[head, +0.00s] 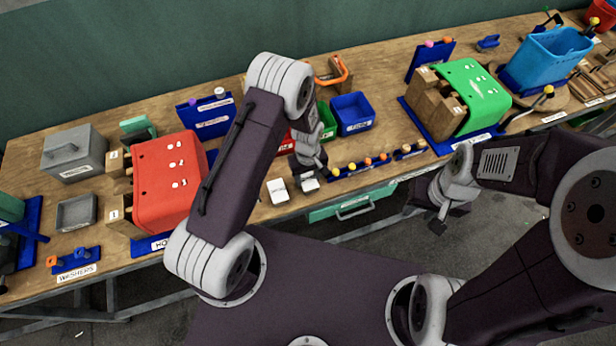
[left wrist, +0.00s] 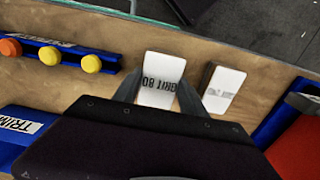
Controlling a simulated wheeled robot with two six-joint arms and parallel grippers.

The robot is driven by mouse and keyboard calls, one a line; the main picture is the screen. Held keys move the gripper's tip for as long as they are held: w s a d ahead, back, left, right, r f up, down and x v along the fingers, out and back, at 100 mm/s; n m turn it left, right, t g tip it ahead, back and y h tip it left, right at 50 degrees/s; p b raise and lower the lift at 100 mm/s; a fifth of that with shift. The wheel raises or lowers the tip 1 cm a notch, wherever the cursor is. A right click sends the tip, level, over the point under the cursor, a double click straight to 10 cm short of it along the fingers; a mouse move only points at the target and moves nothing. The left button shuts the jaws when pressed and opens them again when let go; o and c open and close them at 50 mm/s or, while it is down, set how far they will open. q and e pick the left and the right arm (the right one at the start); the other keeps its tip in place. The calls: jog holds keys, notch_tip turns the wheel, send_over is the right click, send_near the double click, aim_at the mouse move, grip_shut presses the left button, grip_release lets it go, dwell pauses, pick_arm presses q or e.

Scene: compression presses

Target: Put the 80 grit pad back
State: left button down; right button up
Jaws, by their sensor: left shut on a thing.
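The 80 grit pad (left wrist: 160,78) is a white-faced block marked "GRIT 80" in the left wrist view. My left gripper (left wrist: 159,96) has one finger on each side of it and is shut on it. The pad also shows in the head view (head: 310,185), just below my left gripper (head: 308,172), near the front edge of the bench. I cannot tell whether it touches the bench top. A second white pad (head: 278,190) lies beside it, apart from the gripper; its print is unreadable. My right gripper (head: 446,211) hangs in front of the bench, its jaws unclear.
A blue rack with orange and yellow pegs (head: 362,165) stands right of the pads. The red press (head: 168,180) is to the left and the green press (head: 470,95) to the right. A blue bin (head: 352,112) stands behind. A green drawer (head: 350,203) is under the bench edge.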

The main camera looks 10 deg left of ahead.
aim_at(308, 179)
pick_arm(q)
jog(key=shift+f, duration=0.8)
jog(key=c, duration=0.6)
grip_release()
jog(key=shift+c, duration=0.2)
jog(key=shift+r, duration=0.4)
notch_tip(308, 179, up, 12)
jog(key=b, duration=0.2)
jog(key=shift+f, duration=0.15)
